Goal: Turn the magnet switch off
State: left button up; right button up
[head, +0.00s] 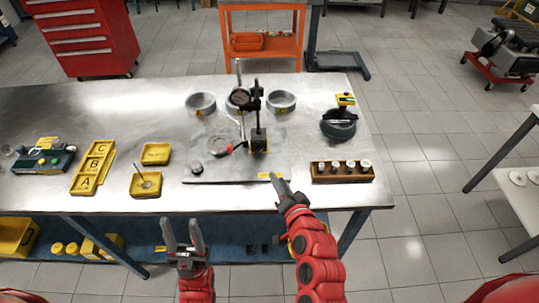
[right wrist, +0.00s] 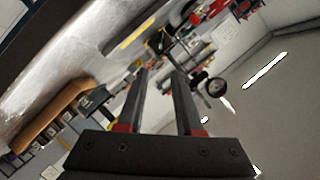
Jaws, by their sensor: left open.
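The magnetic base (head: 259,140) is a dark block with a yellow mark, upright on a dark plate (head: 225,180) on the steel table. It carries a post and a dial gauge (head: 240,97). The switch itself is too small to make out, and so is its position. My right gripper (head: 275,178) is at the plate's front edge, in front of the base and apart from it. Its fingers show apart and empty in the right wrist view (right wrist: 160,75). My left gripper (head: 182,222) is open and empty in front of the table's front edge, left of the right arm.
A wooden rack (head: 342,178) with several white-topped pieces stands right of the plate. Metal rings (head: 281,101) lie behind it. Yellow trays (head: 93,168) are on the left. A red-handled tool (head: 238,147) lies beside the base. The table's front edge is near both grippers.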

jog(key=b, duration=0.7)
send_near(262, 150)
jog(key=p+x, duration=0.1)
jog(key=x, duration=0.6)
jog(key=shift+w+a, duration=0.15)
jog(key=shift+w+a+f, duration=0.1)
jog(key=shift+w+f, duration=0.05)
jog(key=shift+w, duration=0.3)
jog(key=shift+c, duration=0.2)
grip_shut()
